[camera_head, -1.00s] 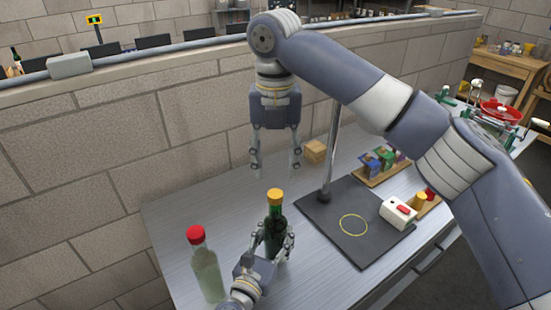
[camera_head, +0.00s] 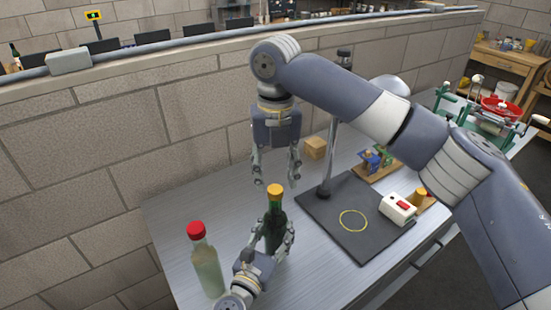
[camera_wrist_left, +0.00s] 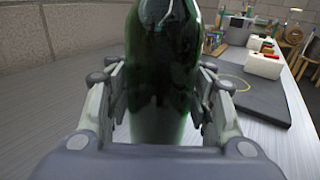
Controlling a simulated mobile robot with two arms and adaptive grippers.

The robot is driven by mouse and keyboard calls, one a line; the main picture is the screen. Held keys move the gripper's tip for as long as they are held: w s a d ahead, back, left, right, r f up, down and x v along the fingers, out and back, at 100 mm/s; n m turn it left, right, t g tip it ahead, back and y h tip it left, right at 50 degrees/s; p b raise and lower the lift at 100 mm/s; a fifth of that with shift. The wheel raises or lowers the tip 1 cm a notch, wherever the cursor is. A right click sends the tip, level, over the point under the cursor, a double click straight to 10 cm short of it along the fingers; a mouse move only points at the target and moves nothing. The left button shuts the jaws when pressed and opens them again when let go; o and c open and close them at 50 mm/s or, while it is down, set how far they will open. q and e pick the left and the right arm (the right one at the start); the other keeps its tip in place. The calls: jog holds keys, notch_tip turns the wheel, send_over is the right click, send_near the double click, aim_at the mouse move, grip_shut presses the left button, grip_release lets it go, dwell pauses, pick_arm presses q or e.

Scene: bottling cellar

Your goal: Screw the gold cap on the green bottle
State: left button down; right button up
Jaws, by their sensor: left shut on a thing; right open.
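The green bottle (camera_head: 274,219) stands upright on the metal bench. The gold cap (camera_head: 275,190) sits on top of its neck; I cannot tell how tightly it is seated. My left gripper (camera_head: 272,243) is shut around the bottle's body. In the left wrist view the dark green bottle (camera_wrist_left: 163,70) stands between its fingers, with its top out of frame. My right gripper (camera_head: 276,180) points down, open and empty, with its fingertips just above the gold cap.
A clear bottle with a red cap (camera_head: 205,262) stands left of the green bottle. A dark mat (camera_head: 335,225) with a yellow ring, a metal post (camera_head: 329,160) and a white box (camera_head: 397,210) are to the right. A wooden block (camera_head: 315,148) lies behind.

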aim_at(275, 189)
jog(key=shift+f, duration=1.7)
